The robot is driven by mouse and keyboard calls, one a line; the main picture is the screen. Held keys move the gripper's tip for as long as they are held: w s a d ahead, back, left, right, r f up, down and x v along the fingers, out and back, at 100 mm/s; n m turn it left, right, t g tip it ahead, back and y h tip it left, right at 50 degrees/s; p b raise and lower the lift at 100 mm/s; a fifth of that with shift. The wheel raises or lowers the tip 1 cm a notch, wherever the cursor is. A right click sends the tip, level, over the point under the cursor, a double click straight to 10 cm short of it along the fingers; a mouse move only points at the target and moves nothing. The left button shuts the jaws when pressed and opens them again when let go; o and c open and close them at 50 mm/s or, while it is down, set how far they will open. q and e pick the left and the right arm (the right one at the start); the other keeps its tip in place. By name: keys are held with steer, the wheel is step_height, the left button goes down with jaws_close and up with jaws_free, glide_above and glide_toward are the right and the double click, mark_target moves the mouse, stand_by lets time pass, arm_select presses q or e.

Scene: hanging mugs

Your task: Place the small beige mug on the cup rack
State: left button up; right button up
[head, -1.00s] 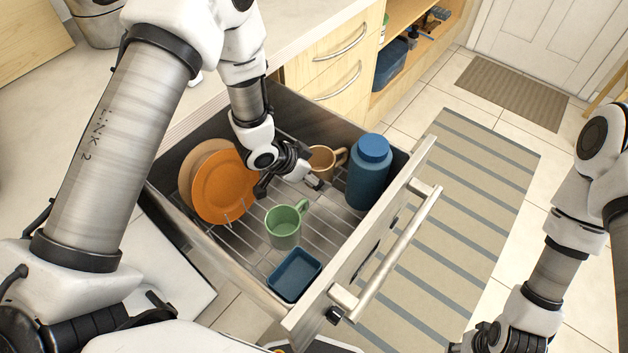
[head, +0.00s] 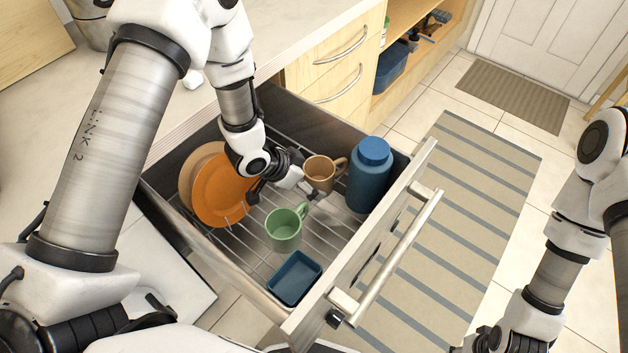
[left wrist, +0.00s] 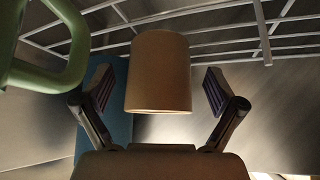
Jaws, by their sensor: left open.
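The small beige mug (head: 321,173) stands in the open drawer, left of a blue bottle, its handle pointing right. My left gripper (head: 284,192) is open inside the drawer, close to the mug's left side. In the left wrist view, the mug (left wrist: 158,72) lies between the two spread fingers (left wrist: 157,92), with a visible gap on each side. My right gripper (head: 484,342) is at the bottom edge, cut off, so its fingers are unclear. No separate cup rack can be made out; a wire rack (head: 240,243) lines the drawer.
A green mug (head: 284,232) stands near my left gripper, and its handle (left wrist: 45,80) is close to one finger. Orange plates (head: 222,192) stand left. The blue bottle (head: 368,180) is close on the right. A blue dish (head: 294,278) lies in front. Drawer walls surround everything.

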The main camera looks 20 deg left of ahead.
arm_select(q)
steer(key=v, duration=0.9)
